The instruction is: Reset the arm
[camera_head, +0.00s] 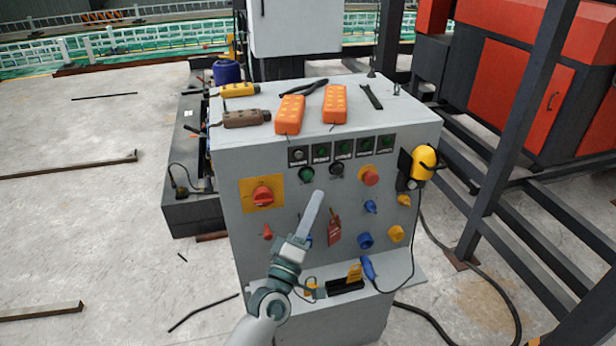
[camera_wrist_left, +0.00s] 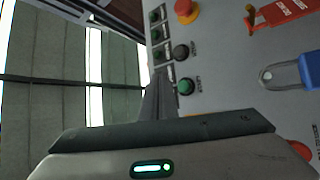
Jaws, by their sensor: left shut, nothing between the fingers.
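My left arm comes up from the bottom of the head view. Its left gripper (camera_head: 316,197) is shut and empty, pointing up in front of the grey control cabinet (camera_head: 405,135). In the picture it overlaps the panel just below the green button (camera_head: 306,174), left of the red tag (camera_head: 335,228). I cannot tell whether it touches the panel. In the left wrist view the dark closed fingers (camera_wrist_left: 158,100) stand beside the green button (camera_wrist_left: 186,86), with the red emergency button (camera_wrist_left: 186,10) at the top. My right gripper is not in view.
A red rotary switch (camera_head: 263,195) and a red mushroom button (camera_head: 370,176) stick out of the panel. Two orange remotes (camera_head: 290,115) (camera_head: 335,104) lie on top. A small shelf (camera_head: 405,280) juts out below. Dark steel posts (camera_head: 515,120) stand at right; the floor at left is mostly open.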

